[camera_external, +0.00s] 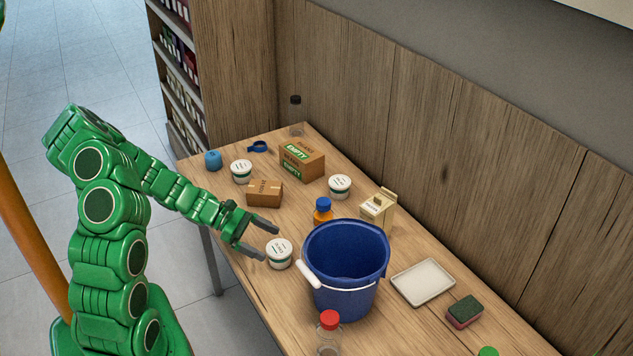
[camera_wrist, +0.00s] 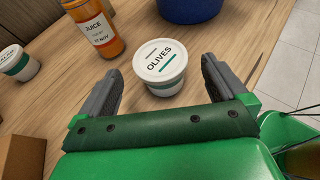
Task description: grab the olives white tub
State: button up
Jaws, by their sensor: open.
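The olives white tub (camera_wrist: 160,66) is a small round white tub with a lid lettered "OLIVES" and a green stripe. In the wrist view it stands upright just ahead of and between the fingers of my gripper (camera_wrist: 162,72). In the external view the tub (camera_external: 279,254) stands on the table, left of the blue bucket. My gripper (camera_external: 271,244) is open and empty, with its fingertips close by the tub. I cannot tell whether a finger touches it.
The blue bucket (camera_external: 345,265) stands close to the tub's right. An orange juice bottle (camera_external: 323,214) stands behind it. Similar white tubs (camera_external: 241,171) (camera_external: 340,187), a brown box (camera_external: 264,194) and a red-capped bottle (camera_external: 328,335) share the table (camera_external: 225,212).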

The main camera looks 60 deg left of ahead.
aim_at(276, 247)
jog(key=shift+x, duration=1.75)
jog(key=shift+r, duration=0.1)
jog(key=shift+c, duration=0.4)
jog(key=c, duration=1)
